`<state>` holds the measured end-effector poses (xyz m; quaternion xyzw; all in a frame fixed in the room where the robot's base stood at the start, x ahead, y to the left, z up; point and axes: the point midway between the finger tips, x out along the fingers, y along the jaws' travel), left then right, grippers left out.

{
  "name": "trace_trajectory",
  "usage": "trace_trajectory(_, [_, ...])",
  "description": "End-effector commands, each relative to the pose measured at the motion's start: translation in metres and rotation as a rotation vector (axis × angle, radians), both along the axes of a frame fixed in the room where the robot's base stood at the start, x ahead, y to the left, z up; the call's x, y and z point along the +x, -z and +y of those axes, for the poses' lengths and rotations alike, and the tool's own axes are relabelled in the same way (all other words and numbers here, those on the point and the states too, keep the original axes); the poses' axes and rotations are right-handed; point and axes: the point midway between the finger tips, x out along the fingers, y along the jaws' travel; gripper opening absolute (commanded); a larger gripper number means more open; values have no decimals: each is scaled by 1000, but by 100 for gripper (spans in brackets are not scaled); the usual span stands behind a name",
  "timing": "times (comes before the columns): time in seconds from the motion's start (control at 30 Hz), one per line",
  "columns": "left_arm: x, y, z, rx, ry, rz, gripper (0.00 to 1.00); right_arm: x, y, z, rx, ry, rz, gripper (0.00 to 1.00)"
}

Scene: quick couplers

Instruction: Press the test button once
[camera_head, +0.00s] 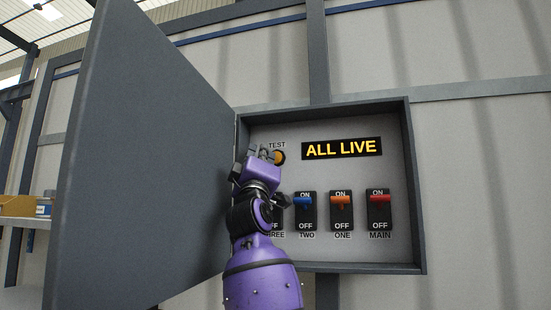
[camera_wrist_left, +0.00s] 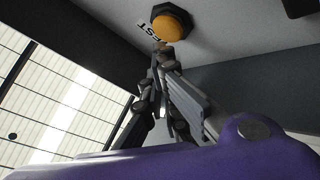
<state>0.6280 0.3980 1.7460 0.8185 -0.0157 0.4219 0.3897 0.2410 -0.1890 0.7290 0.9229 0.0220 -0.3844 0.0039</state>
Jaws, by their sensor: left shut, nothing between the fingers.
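The test button (camera_head: 280,157) is a round orange-yellow button in a dark surround, under the TEST label at the top left of the panel in the head view. In the left wrist view, the button (camera_wrist_left: 172,27) shows whole near the top, in an angular dark collar. My left gripper (camera_head: 264,152) is shut and empty, and partly covers the button's left side in the head view. In the left wrist view, the gripper's fingertips (camera_wrist_left: 162,48) point at the button's lower edge. I cannot tell whether they touch it. My right gripper is not in view.
A lit display (camera_head: 342,148) reads ALL LIVE. Below it are the blue TWO switch (camera_head: 304,201), orange ONE switch (camera_head: 341,200) and red MAIN switch (camera_head: 380,198), levers towards ON. My arm mostly hides switch THREE. The open grey cabinet door (camera_head: 140,160) stands close left of my arm.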

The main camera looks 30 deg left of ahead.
Motion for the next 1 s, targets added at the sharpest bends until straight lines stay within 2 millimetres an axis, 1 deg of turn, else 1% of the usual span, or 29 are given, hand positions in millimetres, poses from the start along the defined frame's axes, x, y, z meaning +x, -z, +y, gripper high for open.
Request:
trace_trajectory(0.27, [0,0,0,0,0,0,0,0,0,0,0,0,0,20])
trace_trajectory(0.6, [8,-1,2,1,0,-1,0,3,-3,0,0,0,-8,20])
trace_trajectory(1.0, [9,0,2,0,0,0,0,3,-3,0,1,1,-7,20])
